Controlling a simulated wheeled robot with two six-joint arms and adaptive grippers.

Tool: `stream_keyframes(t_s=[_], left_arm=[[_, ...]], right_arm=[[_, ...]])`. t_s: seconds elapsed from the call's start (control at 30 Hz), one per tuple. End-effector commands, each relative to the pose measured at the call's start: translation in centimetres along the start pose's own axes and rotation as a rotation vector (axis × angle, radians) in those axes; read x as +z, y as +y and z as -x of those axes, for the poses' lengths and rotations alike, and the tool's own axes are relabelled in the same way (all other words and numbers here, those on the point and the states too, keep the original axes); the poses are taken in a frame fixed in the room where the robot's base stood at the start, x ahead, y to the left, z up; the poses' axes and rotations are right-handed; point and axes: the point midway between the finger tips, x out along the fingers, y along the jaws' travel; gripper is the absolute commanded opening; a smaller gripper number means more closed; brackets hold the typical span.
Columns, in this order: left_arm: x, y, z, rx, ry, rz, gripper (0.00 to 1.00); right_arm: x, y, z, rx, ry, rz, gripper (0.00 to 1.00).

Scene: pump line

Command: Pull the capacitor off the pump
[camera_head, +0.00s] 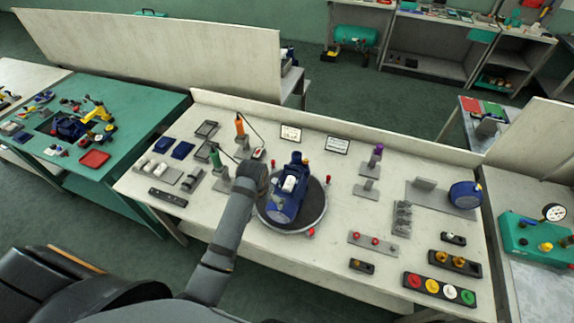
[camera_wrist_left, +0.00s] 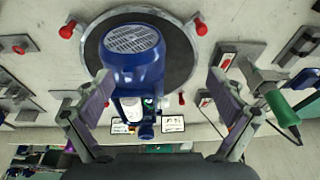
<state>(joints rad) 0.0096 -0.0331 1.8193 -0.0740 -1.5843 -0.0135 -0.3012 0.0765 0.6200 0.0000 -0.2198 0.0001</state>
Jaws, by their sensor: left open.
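The blue pump (camera_head: 284,207) sits on a round grey turntable (camera_head: 311,219) in the middle of the bench. A white part that looks like the capacitor (camera_head: 289,184) is on the pump; in the left wrist view it shows as a white piece (camera_wrist_left: 131,108) below the blue motor body. My left gripper is just left of the pump in the head view (camera_head: 253,178). In the left wrist view its two fingers (camera_wrist_left: 156,110) are spread wide on either side of the pump, with nothing between them touched as far as I can see. My right gripper is not in view.
Red-tipped pegs (camera_head: 311,232) stand around the turntable. Screwdriver-like tools with orange (camera_head: 239,126) and green (camera_head: 215,157) handles stand left of the pump. Grey fixtures (camera_head: 401,220) and a button panel (camera_head: 439,289) are on the right.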

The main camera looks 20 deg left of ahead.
Motion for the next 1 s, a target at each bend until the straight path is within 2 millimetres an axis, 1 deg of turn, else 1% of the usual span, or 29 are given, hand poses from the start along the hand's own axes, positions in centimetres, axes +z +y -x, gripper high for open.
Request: stream_keyframes(t_s=[0.03,0.1,0.2,0.3,0.4,0.57,0.77,1.0], left_arm=[[-2.4,0.9,0.7,0.013,-0.006,0.001,0.94],[-5.0,2.0,1.2,0.026,-0.018,-0.004,0.94],[-8.0,3.5,2.2,0.041,-0.031,-0.015,0.94],[-9.8,4.4,3.0,0.047,-0.04,-0.025,0.94],[-10.4,4.7,3.2,0.049,-0.044,-0.03,0.94],[-10.3,4.7,3.0,0.049,-0.044,-0.03,0.94],[-10.2,4.7,2.0,0.049,-0.045,-0.03,0.94],[-10.2,4.8,0.3,0.049,-0.045,-0.03,0.94]], right_arm=[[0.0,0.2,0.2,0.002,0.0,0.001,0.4],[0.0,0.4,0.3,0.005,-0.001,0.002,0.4],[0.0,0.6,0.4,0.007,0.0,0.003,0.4],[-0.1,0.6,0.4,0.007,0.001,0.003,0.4],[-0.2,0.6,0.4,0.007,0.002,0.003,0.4],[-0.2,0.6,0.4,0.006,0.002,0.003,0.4],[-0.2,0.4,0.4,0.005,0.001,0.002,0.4],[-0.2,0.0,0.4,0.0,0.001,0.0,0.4]])
